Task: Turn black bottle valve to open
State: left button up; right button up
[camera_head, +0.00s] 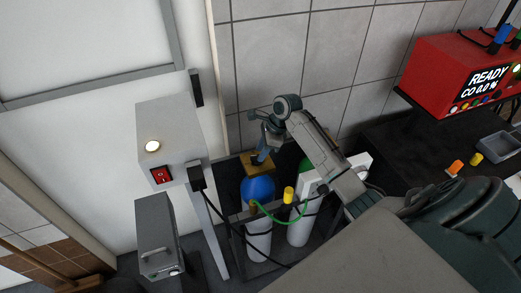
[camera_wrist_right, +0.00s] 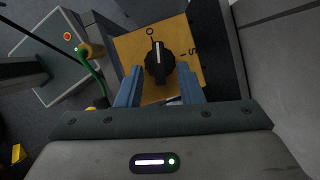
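The black valve knob (camera_wrist_right: 159,62) sits on a yellow-tan plate (camera_wrist_right: 130,48) marked with an O and other characters. Its white pointer line faces up, close to the O. My right gripper (camera_wrist_right: 159,72) is open, with its two blue-grey fingertips on either side of the knob's lower part; gaps seem to show between the fingers and the knob. In the head view the right gripper (camera_head: 263,156) points down over the plate (camera_head: 251,168), above a blue-topped bottle (camera_head: 258,190); the knob is hidden there. My left gripper is not in view.
A white bottle with a yellow top (camera_head: 289,194) and a green hose (camera_head: 292,218) stand to the right. A grey box with a red switch (camera_head: 161,175) stands to the left, its black cable crossing by the bottles. A red READY monitor (camera_head: 450,75) sits at right.

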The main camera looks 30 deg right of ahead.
jog(key=shift+w+a+f, duration=0.1)
jog(key=shift+a+f, duration=0.2)
jog(key=shift+f, duration=0.3)
grip_shut()
jog(key=p, duration=0.1)
jog(key=n+p, duration=0.1)
jog(key=shift+w+r+n+g+p, duration=0.1)
jog(key=shift+r+n+g+p, duration=0.2)
jog(key=shift+r+p, duration=0.1)
jog(key=shift+d+f+n+p, duration=0.1)
jog(key=shift+f+n+p, duration=0.1)
jog(key=shift+n+p, duration=0.3)
jog(key=shift+f+n+g, duration=0.15)
jog(key=shift+n+g, duration=0.15)
grip_release()
